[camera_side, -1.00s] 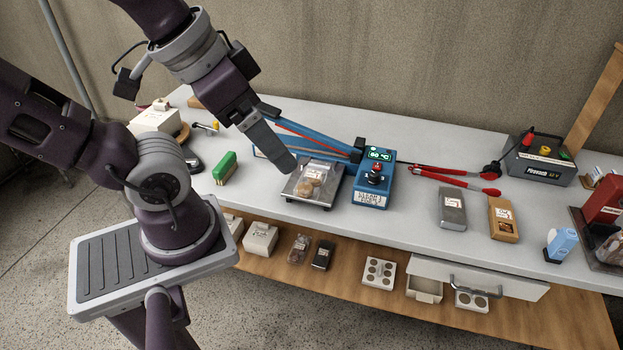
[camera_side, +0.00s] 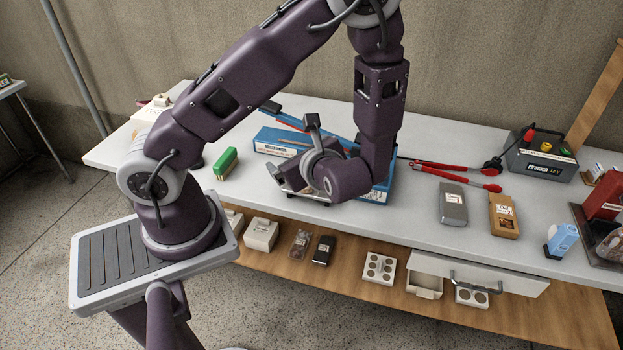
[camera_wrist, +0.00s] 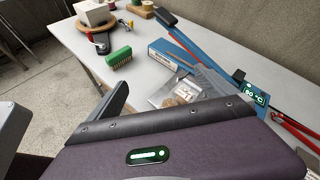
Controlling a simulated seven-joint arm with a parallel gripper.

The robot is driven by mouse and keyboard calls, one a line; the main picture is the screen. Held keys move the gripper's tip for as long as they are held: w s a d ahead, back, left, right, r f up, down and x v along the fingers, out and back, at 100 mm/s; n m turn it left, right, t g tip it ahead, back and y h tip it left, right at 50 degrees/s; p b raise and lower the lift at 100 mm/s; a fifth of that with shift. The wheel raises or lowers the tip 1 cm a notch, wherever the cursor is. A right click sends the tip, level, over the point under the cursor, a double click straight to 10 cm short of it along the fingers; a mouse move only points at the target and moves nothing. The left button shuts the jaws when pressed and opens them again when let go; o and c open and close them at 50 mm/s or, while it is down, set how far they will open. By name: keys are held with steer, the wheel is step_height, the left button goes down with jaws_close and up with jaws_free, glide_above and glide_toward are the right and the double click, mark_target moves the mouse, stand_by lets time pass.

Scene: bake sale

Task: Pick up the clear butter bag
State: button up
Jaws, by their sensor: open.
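A clear bag (camera_wrist: 172,92) with a white label and round brown pieces lies in front of the blue sealer in the wrist view. The label is too small to read, so I cannot tell whether it says butter. Another clear bag (camera_side: 300,243) with dark contents lies on the lower shelf.
The blue sealer (camera_wrist: 165,57) with its long arm stands just behind the bag; its display box (camera_wrist: 255,91) is to the right. Red-handled pliers (camera_side: 460,178) and two packets lie to the right. The front left tabletop is clear.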

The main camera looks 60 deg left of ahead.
steer(key=w+a+f+m+t, duration=0.1)
steer(key=w+f+m, duration=0.1)
steer(key=f, duration=0.1)
steer(key=w+a+f+m+t, duration=0.1)
steer(key=w+a+f+m, duration=0.1)
steer(key=f, duration=0.2)
steer(key=w+a+f+m+t, duration=0.1)
steer(key=w+a+f+m, duration=0.1)
steer(key=f, duration=0.2)
steer(key=shift+w+f+m+t, duration=0.25)
steer(key=shift+w+m+t, duration=0.1)
steer(key=shift+m+t, duration=0.05)
steer(key=c, duration=1.3)
